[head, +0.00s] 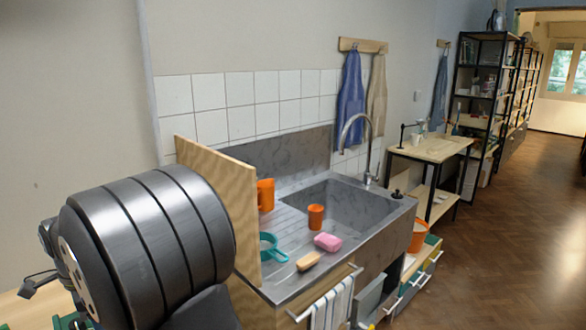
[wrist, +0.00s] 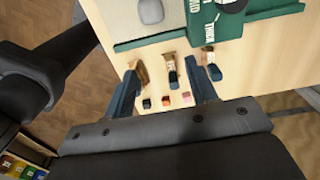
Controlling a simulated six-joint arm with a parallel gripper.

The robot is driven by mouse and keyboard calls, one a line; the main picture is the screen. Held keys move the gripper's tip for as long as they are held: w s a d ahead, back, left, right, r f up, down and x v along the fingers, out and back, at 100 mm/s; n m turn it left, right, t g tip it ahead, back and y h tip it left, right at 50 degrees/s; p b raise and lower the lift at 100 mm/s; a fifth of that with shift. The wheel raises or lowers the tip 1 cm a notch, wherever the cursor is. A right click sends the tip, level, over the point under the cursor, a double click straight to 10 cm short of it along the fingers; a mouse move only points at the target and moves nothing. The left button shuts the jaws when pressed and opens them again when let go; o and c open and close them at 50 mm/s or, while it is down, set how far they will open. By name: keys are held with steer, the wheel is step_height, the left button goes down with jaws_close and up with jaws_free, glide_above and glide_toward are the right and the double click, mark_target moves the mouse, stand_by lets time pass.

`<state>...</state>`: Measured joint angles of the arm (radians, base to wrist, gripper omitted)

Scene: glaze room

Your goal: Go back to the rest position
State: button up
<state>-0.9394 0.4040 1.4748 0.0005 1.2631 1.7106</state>
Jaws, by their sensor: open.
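My gripper (wrist: 160,66) shows in the wrist view, its two dark fingers spread apart above a pale wooden work surface (wrist: 270,65). Nothing is held between the fingers. Several small dark-handled pieces with brown ends (wrist: 173,72) and a row of small coloured cubes (wrist: 166,101) show below and between the fingers. I cannot tell exactly what the handled pieces are. In the head view, my large dark arm link covers the lower left and my gripper is not seen.
A green board with white lettering (wrist: 225,19) lies on the surface. The right-hand floor is clear.

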steer(key=s+a+f, duration=0.2)
steer(key=s+a, duration=0.3)
steer(key=a, duration=0.2)
steer(key=s+a+f, duration=0.3)
steer(key=s+a, duration=0.3)
steer(key=a, duration=0.2)
steer(key=s+a+f, duration=0.2)
steer(key=s+a, duration=0.4)
steer(key=a, duration=0.2)
steer(key=shift+a+f, duration=0.15)
steer(key=shift+a, duration=0.1)
steer(key=o, duration=1.1)
steer(key=shift+w, duration=0.1)
steer(key=shift+c, duration=0.2)
steer(key=w+d+r+n+g+y, duration=0.1)
steer(key=d+r+n+y, duration=0.5)
steer(key=r+n, duration=1.05)
step_height(320, 180, down, 10)
steer(key=a+h, duration=0.1)
steer(key=shift+s+a+n+h, duration=0.25)
steer(key=shift+s+n+h, duration=0.05)
steer(key=shift+s+n, duration=0.15)
steer(key=shift+r, duration=0.1)
